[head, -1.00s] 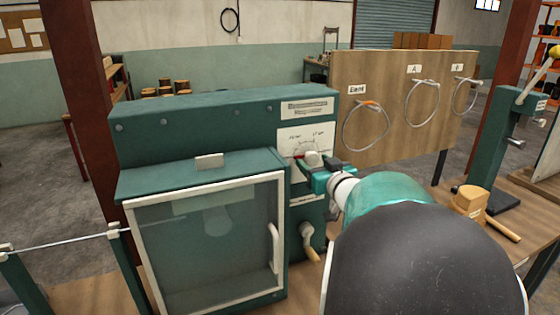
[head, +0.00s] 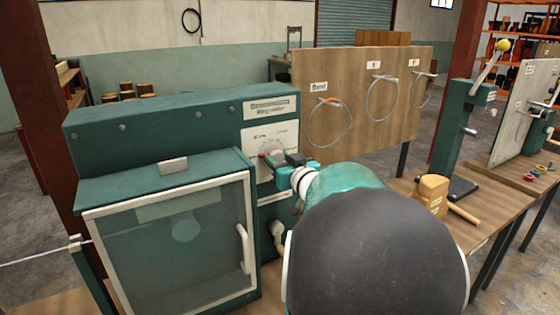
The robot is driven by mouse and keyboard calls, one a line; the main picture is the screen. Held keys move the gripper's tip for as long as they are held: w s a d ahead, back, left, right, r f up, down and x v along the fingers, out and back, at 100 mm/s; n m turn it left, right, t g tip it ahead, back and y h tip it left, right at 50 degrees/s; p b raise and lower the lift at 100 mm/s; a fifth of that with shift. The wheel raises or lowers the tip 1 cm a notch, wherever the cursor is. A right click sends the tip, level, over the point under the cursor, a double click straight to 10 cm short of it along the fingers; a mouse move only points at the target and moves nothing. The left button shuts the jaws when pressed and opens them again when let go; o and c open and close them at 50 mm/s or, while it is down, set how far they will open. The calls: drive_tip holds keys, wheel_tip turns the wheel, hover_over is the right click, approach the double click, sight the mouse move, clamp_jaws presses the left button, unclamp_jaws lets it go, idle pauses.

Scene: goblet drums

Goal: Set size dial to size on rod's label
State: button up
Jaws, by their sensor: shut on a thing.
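The size dial (head: 271,153) sits on a white scale plate (head: 260,138) on the right part of the green machine's front. Its printed marks are too small to read, and my gripper covers part of it. My gripper (head: 277,158) is at the dial, shut on its knob. A thin pale rod (head: 40,254) lies level at the far left, held at a green post (head: 82,262). A small light tag (head: 75,243) is at that post; I cannot read any size on it.
The machine's glazed door (head: 178,240) is shut, with a white handle (head: 243,249). Hoops hang on a wooden board (head: 385,100) behind. A wooden mallet (head: 432,193) lies on the bench at right, near a green lever press (head: 455,130).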

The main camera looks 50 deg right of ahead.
drive_tip(key=m, duration=1.8)
drive_tip(key=shift+m, duration=0.4)
drive_tip(key=m, duration=0.4)
drive_tip(key=shift+m, duration=0.4)
drive_tip(key=o, duration=1)
drive_tip(key=shift+s, duration=0.1)
